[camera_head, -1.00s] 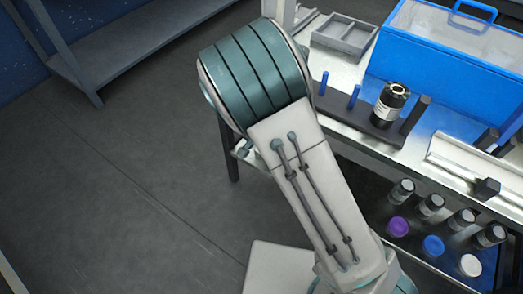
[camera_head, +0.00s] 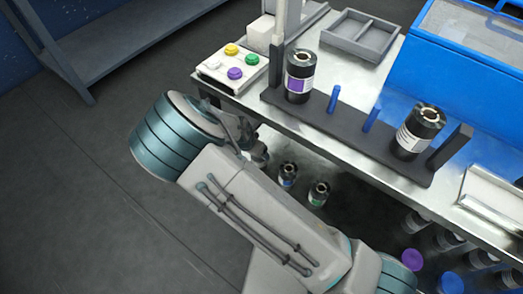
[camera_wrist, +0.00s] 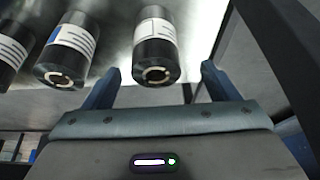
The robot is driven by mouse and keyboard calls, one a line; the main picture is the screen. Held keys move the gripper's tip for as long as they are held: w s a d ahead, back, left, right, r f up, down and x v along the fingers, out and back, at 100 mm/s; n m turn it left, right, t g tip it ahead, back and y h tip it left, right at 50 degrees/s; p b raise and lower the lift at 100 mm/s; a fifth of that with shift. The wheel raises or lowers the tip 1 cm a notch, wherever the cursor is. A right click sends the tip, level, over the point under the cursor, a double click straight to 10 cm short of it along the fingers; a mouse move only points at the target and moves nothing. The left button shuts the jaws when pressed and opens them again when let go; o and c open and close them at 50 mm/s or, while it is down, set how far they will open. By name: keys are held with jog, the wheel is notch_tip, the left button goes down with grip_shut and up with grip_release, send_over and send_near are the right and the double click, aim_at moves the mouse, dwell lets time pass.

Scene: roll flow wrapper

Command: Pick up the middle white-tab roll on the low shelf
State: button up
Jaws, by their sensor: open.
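In the wrist view, three dark rolls with white labels are above and ahead of my gripper (camera_wrist: 160,72): a right one (camera_wrist: 154,46), a middle one (camera_wrist: 70,50) and a left one (camera_wrist: 11,55), cut by the edge. My gripper is open and empty. The right roll's end shows between its blue fingers, apart from them. In the head view, several rolls stand below the bench: one with a blue label (camera_head: 287,173), one with a green label (camera_head: 319,193), and more at the lower right (camera_head: 447,240). My arm hides part of the low shelf there. I cannot tell which roll has a white tab.
On the bench, a dark peg rack (camera_head: 345,130) holds a purple-label roll (camera_head: 299,76) and a white-label roll (camera_head: 419,130). A button panel (camera_head: 232,68), grey tray (camera_head: 361,35) and blue machine (camera_head: 455,80) stand around it. The floor at left is clear.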

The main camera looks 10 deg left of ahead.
jog(key=b+x, duration=0.1)
jog(key=x, duration=0.1)
jog(key=b+x, duration=0.1)
jog(key=x, duration=0.2)
jog(key=b+x, duration=0.1)
jog(key=x, duration=0.1)
jog(key=shift+w+d+f+b, duration=0.15)
jog(key=shift+w+d+b, duration=0.1)
jog(key=shift+d+b, duration=0.15)
jog(key=shift+c, duration=0.3)
jog(key=c, duration=1.2)
jog(key=shift+c, duration=0.2)
